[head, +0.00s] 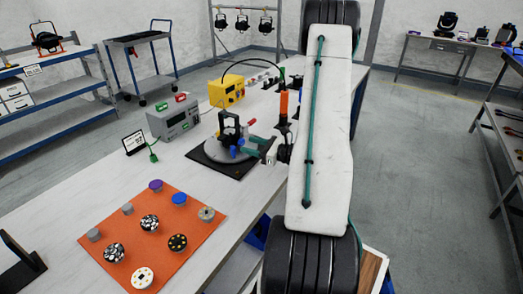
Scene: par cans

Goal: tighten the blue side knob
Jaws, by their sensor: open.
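A black yoke-like fixture (229,128) stands upright on a grey round plate (215,154), which rests on a black square base (206,159) on the bench. A small blue knob (234,152) shows low on the fixture's near right side. Whether a finger touches the knob is too small to tell. My white arm link hides the bench to the right.
An orange mat (128,228) at the front left holds several round parts, including a blue-topped one (179,198). A grey device (172,118) and a yellow device (226,92) stand behind the fixture. An orange-and-black upright tool (284,105) stands close to my wrist.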

